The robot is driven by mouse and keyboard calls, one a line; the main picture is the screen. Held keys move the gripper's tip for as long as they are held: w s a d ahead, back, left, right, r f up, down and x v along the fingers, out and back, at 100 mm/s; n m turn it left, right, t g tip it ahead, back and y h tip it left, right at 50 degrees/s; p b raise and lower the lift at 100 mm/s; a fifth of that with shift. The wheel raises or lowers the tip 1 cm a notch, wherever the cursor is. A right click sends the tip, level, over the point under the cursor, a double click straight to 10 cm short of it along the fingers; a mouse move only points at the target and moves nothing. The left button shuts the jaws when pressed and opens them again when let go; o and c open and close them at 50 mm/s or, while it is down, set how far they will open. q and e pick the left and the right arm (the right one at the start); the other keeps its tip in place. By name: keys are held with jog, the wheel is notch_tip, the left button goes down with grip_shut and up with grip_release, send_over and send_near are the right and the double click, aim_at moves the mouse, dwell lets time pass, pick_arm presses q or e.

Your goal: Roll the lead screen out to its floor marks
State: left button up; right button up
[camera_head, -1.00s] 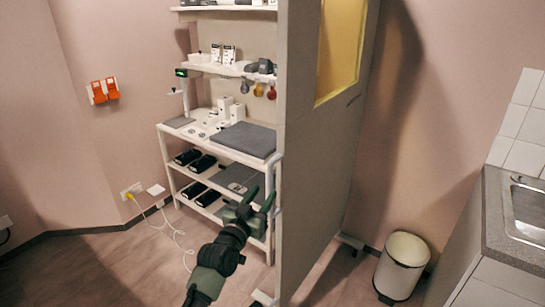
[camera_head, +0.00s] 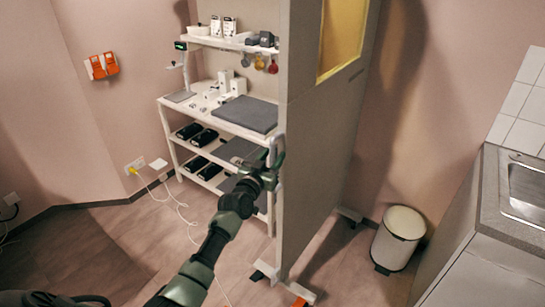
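The lead screen (camera_head: 310,165) is a tall grey panel with a yellowish window (camera_head: 342,38), standing upright right of centre, in front of the shelf's right end. A pale upright handle (camera_head: 273,152) is on its left edge. White feet show at its base; a near one has a black end (camera_head: 257,275) and another an orange end (camera_head: 301,292). My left gripper (camera_head: 271,160) is at the handle, its fingers about the bar; whether they are closed on it is unclear. My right gripper is out of view. I can make out no floor marks.
A white shelf unit (camera_head: 212,121) with boxes and dark items stands behind the screen. A white bin (camera_head: 399,238) is right of it, near a sink counter (camera_head: 490,205). A pale cable (camera_head: 178,205) trails over the floor at left.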

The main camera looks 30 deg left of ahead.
pick_arm(q)
grip_shut()
dwell(1.4)
